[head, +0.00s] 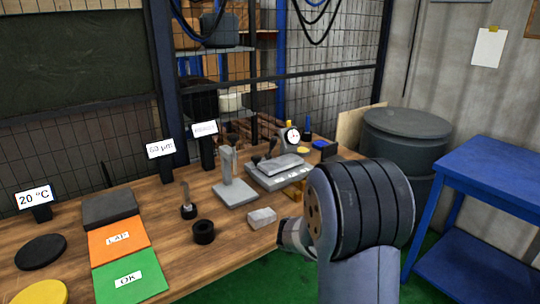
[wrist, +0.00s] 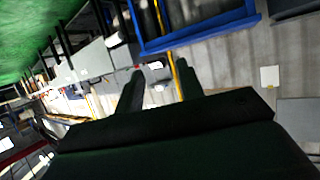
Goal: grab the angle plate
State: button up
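In the head view, a grey piece with a flat base and an upright (head: 232,182) stands on the wooden bench (head: 165,205). A small light grey block (head: 262,218) lies to its right, near the bench's front edge. I cannot tell for certain which of these is the angle plate. In the wrist view, my gripper (wrist: 158,80) has its two dark fingers apart with nothing held between them. In the head view, my arm hides most of the gripper, by the bench's front edge, right of the grey block. The wrist view shows no clear angle plate.
A dark ring (head: 204,232), a small post (head: 188,202) and a grey instrument (head: 277,173) stand close around. Green (head: 130,278) and orange (head: 118,240) mats lie at left. A blue table (head: 490,180) and dark drum (head: 405,140) stand at right.

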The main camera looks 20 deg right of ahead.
aim_at(329, 152)
jog(key=i+l+u, duration=0.3)
jog(key=l+u, duration=0.35)
jog(key=i+l+u, duration=0.15)
jog(key=l+u, duration=0.15)
jog(key=l, duration=0.15)
jog(key=l+u, duration=0.3)
jog(key=l, duration=0.15)
jog(key=i+l+u, duration=0.1)
jog(key=l+u, duration=0.2)
jog(key=l, duration=0.15)
jog(key=l+u, duration=0.1)
jog(key=l, duration=1.6)
jog(key=k, duration=0.05)
